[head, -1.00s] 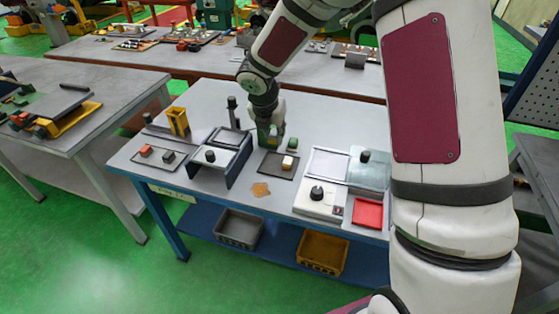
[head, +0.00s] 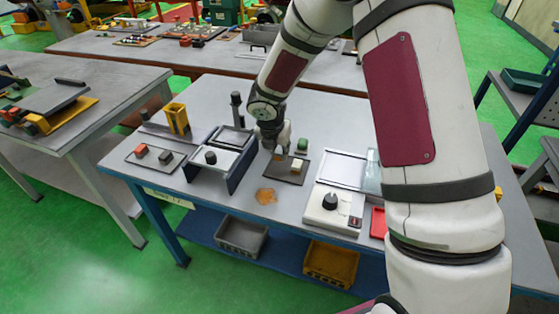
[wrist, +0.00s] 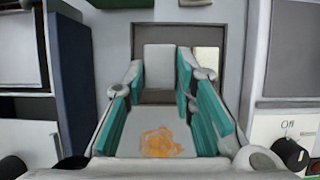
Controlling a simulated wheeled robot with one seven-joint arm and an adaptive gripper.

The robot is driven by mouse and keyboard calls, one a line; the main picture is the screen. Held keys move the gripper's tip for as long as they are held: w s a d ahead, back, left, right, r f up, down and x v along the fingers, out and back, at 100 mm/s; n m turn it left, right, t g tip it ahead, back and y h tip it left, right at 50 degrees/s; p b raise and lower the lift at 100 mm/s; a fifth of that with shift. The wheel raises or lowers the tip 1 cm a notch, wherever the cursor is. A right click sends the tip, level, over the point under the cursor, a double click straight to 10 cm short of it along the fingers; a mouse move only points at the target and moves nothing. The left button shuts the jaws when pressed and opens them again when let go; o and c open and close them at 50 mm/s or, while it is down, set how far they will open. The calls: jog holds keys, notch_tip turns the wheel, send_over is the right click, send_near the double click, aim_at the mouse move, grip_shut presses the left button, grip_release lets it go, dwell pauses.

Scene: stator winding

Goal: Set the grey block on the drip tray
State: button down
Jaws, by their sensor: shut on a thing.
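My gripper (head: 277,152) is shut on a light grey block (wrist: 160,65), held between the teal-padded fingers in the wrist view. A dark, flat, square tray (head: 287,178), apparently the drip tray, lies mid-table. It also shows beyond the fingers in the wrist view (wrist: 180,31). A cream block (head: 297,165) sits on the tray's right part and also shows right of the held block (wrist: 206,62). My gripper is at the tray's back left part in the head view. I cannot tell whether the held block touches the tray; the fingers hide its sides.
A dark-blue-sided stand (head: 242,170) is close on the left, and a white unit with a black knob (head: 330,201) on the right. A green piece (head: 302,144) stands behind the tray. An orange-brown patch (head: 265,196) lies in front, on otherwise clear table.

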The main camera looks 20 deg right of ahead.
aim_at(278, 157)
jog(key=shift+f, duration=2)
jog(key=shift+f, duration=0.2)
jog(key=c, duration=1.6)
grip_release()
jog(key=shift+r, duration=0.1)
